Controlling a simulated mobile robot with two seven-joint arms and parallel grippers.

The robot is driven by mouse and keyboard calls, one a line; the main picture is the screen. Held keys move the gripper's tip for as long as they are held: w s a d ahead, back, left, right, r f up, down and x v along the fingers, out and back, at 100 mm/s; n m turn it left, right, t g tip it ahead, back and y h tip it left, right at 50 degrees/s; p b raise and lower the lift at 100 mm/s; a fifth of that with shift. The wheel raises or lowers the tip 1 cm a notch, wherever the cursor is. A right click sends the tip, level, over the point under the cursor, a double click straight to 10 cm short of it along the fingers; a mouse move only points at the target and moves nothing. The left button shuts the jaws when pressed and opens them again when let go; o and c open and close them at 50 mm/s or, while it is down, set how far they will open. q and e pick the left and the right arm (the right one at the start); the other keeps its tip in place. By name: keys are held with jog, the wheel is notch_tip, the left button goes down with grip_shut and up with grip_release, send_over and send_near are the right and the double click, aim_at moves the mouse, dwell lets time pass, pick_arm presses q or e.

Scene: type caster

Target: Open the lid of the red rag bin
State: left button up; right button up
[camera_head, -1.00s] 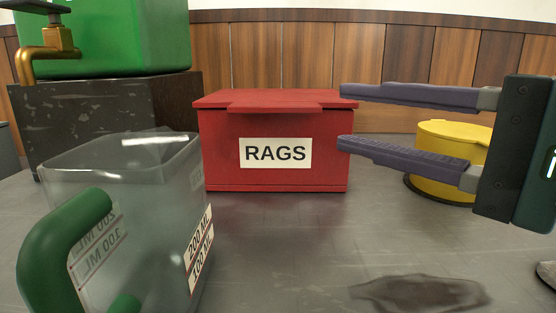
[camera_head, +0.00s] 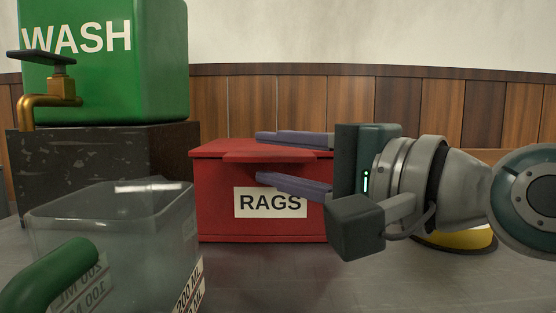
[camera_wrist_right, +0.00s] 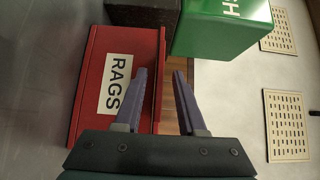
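The red rag bin (camera_head: 214,205) stands on the grey surface in the middle of the head view, with a white RAGS label (camera_head: 270,203). Its lid (camera_head: 215,147) is down, and a lip (camera_head: 240,157) sticks out at the front. My right gripper (camera_head: 258,158) reaches in from the right in front of the bin. Its two fingers are apart, one above and one below the lip's height, with nothing visibly held. In the right wrist view, the open gripper (camera_wrist_right: 159,72) has one finger over the bin's front (camera_wrist_right: 88,90) and the other beyond the lid edge. Contact cannot be told. My left gripper is not visible.
A clear measuring jug (camera_head: 120,220) with a green handle (camera_head: 50,275) stands front left. A green WASH tank (camera_head: 150,60) with a brass tap (camera_head: 50,98) sits on a dark block (camera_head: 100,155) behind left. A yellow round container (camera_head: 455,240) is partly hidden behind my right arm.

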jog(key=shift+c, duration=0.2)
grip_shut()
dwell(1.1)
